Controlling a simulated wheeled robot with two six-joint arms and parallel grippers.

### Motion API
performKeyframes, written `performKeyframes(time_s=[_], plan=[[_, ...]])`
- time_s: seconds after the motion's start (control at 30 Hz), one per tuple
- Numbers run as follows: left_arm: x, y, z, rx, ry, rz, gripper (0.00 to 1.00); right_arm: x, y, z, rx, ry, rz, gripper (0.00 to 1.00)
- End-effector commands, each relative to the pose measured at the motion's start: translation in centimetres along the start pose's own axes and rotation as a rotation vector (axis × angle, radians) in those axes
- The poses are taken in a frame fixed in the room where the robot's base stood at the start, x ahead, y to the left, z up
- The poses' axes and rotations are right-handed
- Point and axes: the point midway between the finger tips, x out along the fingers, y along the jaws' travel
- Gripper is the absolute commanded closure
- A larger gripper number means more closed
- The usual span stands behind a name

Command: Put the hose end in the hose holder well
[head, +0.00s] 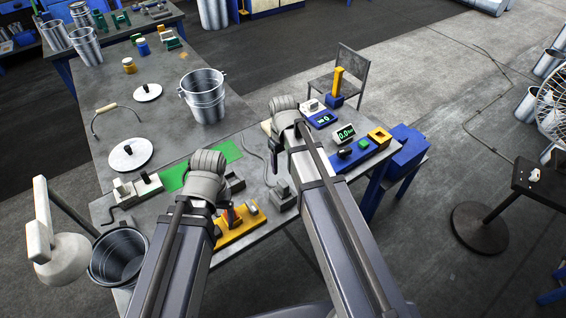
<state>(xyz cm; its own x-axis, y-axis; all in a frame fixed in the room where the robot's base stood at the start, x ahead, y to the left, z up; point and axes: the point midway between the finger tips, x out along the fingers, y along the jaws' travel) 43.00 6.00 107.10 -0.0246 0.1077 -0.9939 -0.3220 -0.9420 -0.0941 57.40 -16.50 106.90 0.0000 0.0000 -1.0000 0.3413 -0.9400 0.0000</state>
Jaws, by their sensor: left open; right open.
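My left gripper (206,172) is over the near left part of the grey table, in front of the green mat. My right gripper (284,112) is further right, over the table's right part. Both are open; their fingertips are mostly hidden behind my own wrists, and I see nothing held. A thin dark hose or cable (247,148) curves over the table between my arms, towards a grey block (282,194). I cannot tell which end is the hose end. A yellow square piece with an opening (379,136) sits on a blue base; I cannot tell whether it is the hose holder well.
A metal pail (204,96) stands on the table (165,112), with two round lids (131,154) to its left. A green mat (226,151), a yellow fixture (240,226) and a small display (345,133) are near my arms. A lamp (58,255) stands front left.

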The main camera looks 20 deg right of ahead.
Motion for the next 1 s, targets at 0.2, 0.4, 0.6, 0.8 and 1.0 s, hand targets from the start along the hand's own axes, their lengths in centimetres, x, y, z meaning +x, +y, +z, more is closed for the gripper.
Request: performKeyframes(time_s=[0.2, 0.4, 0.6, 0.8, 1.0], plan=[[0.1, 0.0, 0.0, 0.0, 0.0, 0.0, 0.2, 0.1, -5.8, 3.2, -0.005, -0.023, 0.022, 0.38], [0.1, 0.0, 0.0, 0.0, 0.0, 0.0, 0.2, 0.0, -12.6, 8.2, 0.008, -0.051, 0.07, 0.38], [0.1, 0.0, 0.0, 0.0, 0.0, 0.0, 0.2, -0.1, -14.8, 10.1, 0.02, -0.059, 0.094, 0.38], [0.1, 0.0, 0.0, 0.0, 0.0, 0.0, 0.2, -0.1, -14.8, 10.0, 0.023, -0.059, 0.094, 0.38], [0.1, 0.0, 0.0, 0.0, 0.0, 0.0, 0.2, -0.1, -14.8, 9.9, 0.022, -0.059, 0.094, 0.38]])
